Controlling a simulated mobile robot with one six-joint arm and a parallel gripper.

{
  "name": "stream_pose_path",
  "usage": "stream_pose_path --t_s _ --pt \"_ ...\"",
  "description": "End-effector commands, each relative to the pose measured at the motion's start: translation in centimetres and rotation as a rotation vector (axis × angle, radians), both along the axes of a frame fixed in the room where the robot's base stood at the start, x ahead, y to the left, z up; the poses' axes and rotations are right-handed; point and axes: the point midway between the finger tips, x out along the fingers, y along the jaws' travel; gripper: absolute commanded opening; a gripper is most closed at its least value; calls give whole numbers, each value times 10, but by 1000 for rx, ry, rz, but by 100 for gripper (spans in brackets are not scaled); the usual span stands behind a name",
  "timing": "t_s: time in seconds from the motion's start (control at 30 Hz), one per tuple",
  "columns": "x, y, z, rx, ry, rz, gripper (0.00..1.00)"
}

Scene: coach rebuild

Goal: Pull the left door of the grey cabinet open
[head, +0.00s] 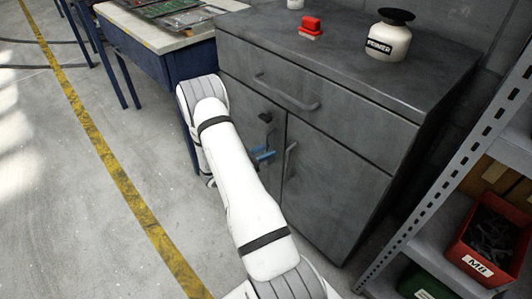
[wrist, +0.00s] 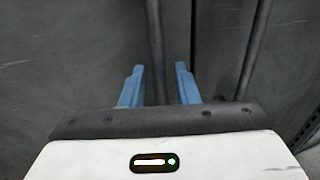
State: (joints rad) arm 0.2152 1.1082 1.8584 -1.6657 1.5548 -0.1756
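The grey cabinet (head: 340,130) has a wide drawer above two doors. The left door (head: 248,103) is mostly hidden behind my arm in the head view; it looks closed and fills the left of the wrist view (wrist: 60,60). Its vertical bar handle (wrist: 156,45) runs between the two blue fingers of my gripper (wrist: 159,75); the handle's top end shows in the head view (head: 266,117). The fingers are open, one on each side of the handle, with a small gap showing on both sides. My gripper also shows in the head view (head: 263,154), partly hidden by my arm.
The right door's handle (wrist: 256,45) stands close to the right of my fingers. The drawer handle (head: 287,95) juts out above. A blue-legged workbench (head: 165,40) adjoins at left; a metal shelf with a red bin (head: 485,245) stands at right. Floor at left is clear.

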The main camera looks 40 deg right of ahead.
Motion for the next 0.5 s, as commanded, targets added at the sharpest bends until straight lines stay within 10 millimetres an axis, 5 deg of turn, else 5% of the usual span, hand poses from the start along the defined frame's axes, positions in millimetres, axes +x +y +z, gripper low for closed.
stream_pose_path --t_s 0.33,0.5 --pt "-1 -6 0 1 0 0 28" --pt "-1 -6 0 1 0 0 15"
